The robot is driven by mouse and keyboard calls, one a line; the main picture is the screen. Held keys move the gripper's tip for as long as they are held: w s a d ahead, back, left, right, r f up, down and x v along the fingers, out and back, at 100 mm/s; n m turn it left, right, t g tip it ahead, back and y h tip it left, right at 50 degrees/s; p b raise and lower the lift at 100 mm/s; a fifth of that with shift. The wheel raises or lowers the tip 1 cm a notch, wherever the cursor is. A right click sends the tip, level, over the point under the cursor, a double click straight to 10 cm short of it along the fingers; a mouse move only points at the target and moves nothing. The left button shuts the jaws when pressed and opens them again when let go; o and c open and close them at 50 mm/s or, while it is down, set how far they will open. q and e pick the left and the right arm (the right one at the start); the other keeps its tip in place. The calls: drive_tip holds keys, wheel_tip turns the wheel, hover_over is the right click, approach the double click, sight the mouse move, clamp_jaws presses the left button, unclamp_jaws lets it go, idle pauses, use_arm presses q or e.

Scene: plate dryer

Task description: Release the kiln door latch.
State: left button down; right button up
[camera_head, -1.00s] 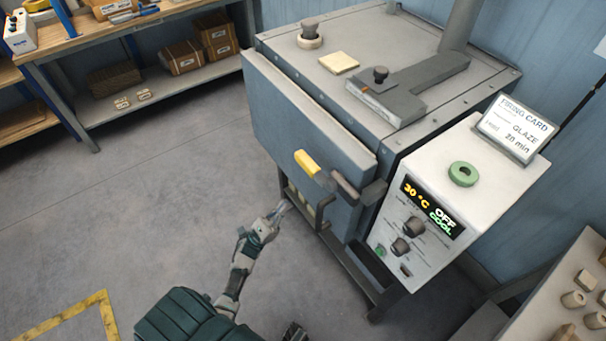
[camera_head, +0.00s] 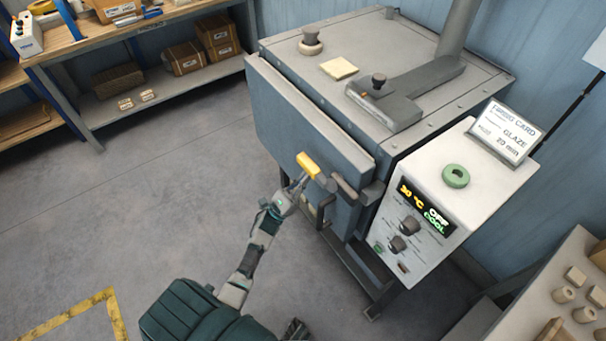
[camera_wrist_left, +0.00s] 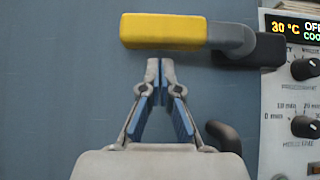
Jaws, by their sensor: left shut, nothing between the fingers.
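The kiln door latch has a yellow grip (camera_head: 309,165) on a dark pivot, on the front of the grey-blue kiln door (camera_head: 290,118). In the left wrist view the yellow grip (camera_wrist_left: 162,31) lies level, pointing left from its grey pivot. My left gripper (camera_head: 299,182) is just below the grip in the head view. In the left wrist view its fingertips (camera_wrist_left: 160,68) are together, empty, a little below the yellow grip, with a small gap showing. My right gripper (camera_head: 295,330) shows only partly at the bottom edge, and its fingers cannot be made out.
A dark door handle (camera_head: 322,209) stands out below the latch. The control box (camera_head: 415,225) right of the door reads 30 °C, OFF, COOL. A shelf unit (camera_head: 165,85) stands back left, and a table with small pieces (camera_head: 560,300) is at right. The floor at left is clear.

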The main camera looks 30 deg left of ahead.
sight(302, 163)
use_arm(q)
drive_tip(key=shift+r, duration=0.5)
use_arm(e)
drive_tip(key=shift+s+f, duration=0.4)
drive_tip(key=shift+f, duration=0.05)
drive_tip(key=shift+w, duration=0.1)
